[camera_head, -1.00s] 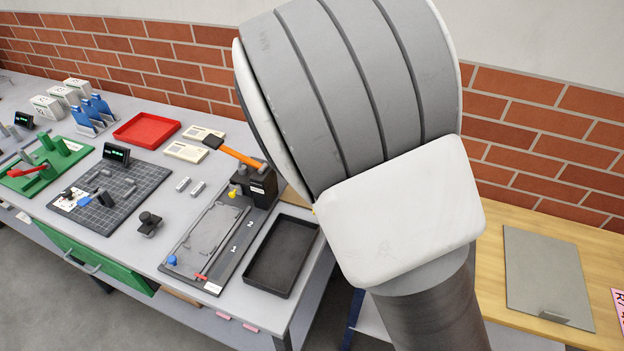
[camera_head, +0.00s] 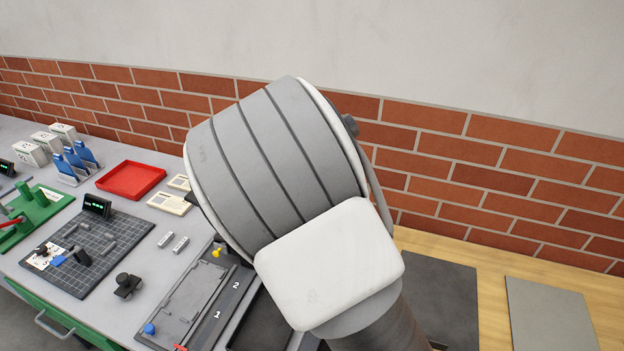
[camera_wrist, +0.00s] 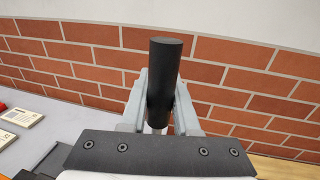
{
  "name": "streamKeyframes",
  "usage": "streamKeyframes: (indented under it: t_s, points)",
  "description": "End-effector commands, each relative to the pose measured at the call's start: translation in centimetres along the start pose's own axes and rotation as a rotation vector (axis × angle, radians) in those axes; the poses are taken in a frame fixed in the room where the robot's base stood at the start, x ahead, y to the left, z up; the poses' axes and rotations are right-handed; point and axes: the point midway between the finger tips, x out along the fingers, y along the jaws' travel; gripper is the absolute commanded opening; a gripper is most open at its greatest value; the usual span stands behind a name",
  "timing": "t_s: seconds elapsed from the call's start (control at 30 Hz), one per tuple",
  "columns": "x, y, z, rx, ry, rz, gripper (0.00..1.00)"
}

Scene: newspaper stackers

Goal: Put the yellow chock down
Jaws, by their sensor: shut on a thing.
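In the wrist view, my gripper (camera_wrist: 163,88) is shut on a black cylinder (camera_wrist: 166,60), which stands up between the two grey fingers. No yellow shows on the held thing. In the head view, my arm's large grey and white links hide the gripper and what it holds. A small yellow knob (camera_head: 216,252) sits at the far end of the fixture plate marked 1 and 2 (camera_head: 226,300), apart from my arm in the picture. I cannot tell whether it is the yellow chock.
A red tray (camera_head: 131,180) and a dark gridded board (camera_head: 70,275) lie on the grey bench, left of the fixture. A black tray (camera_head: 262,325) is partly hidden by my arm. A wooden table with a dark plate (camera_head: 440,290) and a grey plate (camera_head: 552,315) is at right.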

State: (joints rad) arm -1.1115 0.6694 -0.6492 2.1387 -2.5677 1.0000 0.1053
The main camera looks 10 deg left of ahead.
Motion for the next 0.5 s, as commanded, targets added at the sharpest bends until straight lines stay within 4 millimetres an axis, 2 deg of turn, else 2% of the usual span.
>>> streamKeyframes:
  t_s: [0.3, 0.5]
  points:
    - [3.5, 3.6, -2.8, -0.001, -0.004, 0.001, 0.00]
    - [5.0, 5.2, -4.1, 0.001, -0.004, -0.001, 0.00]
